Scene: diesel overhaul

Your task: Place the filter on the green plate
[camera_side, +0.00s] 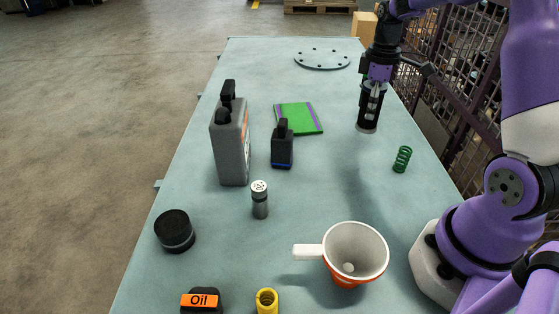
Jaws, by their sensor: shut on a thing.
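The green plate (298,118), with purple stripes along its sides, lies flat on the table, behind the small black bottle. My gripper (373,100) points down to the right of the plate and is shut on a dark, slim cylinder, which I take to be the filter (367,127). The filter hangs upright, apart from the plate and seemingly above the table, with a soft shadow on the tabletop nearer the camera. The fingers hide much of its upper part.
A grey canister (232,150) and small black bottle (282,150) stand left of and before the plate. A round flange (322,59) lies behind.

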